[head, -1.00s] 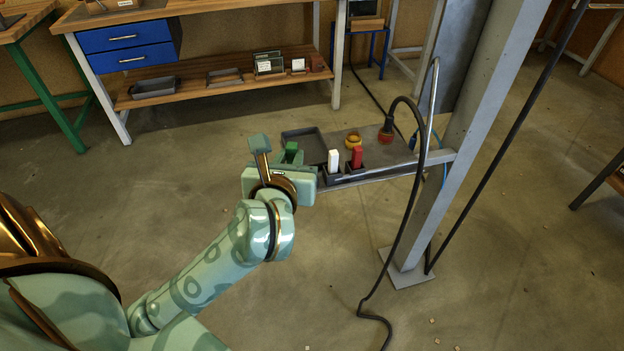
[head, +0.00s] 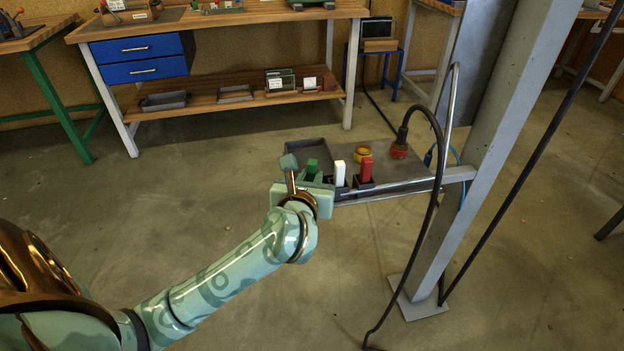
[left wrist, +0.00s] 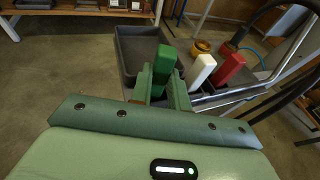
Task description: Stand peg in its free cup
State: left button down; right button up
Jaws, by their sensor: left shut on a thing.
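The green peg (head: 312,168) is upright in the jaws of my left gripper (head: 308,176), at the left front of a grey shelf on the post. In the left wrist view the green peg (left wrist: 164,64) stands between the two fingers (left wrist: 162,84), which are shut on it. A white peg (head: 339,173) and a red peg (head: 366,169) stand in dark cups to its right; they also show in the left wrist view, white (left wrist: 202,72) and red (left wrist: 230,69). The green peg's foot and any cup under it are hidden by my gripper. My right gripper is not in view.
An empty grey tray (head: 306,153) lies behind the green peg. A yellow ring-like part (head: 362,153) and a red-based plug (head: 399,149) with a black cable sit on the shelf (head: 412,171). A metal rail and grey post (head: 465,150) bound the right side.

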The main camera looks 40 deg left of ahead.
pick_arm(q)
jog(key=shift+s, duration=0.1)
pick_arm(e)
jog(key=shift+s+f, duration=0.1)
pick_arm(q)
jog(key=shift+f+b, duration=0.35)
jog(key=shift+f, duration=0.1)
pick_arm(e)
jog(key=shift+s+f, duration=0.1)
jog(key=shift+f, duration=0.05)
pick_arm(q)
jog(key=c, duration=1.3)
grip_release()
jog(key=shift+c, duration=0.2)
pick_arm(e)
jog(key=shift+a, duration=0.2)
pick_arm(q)
jog(key=shift+r, duration=0.1)
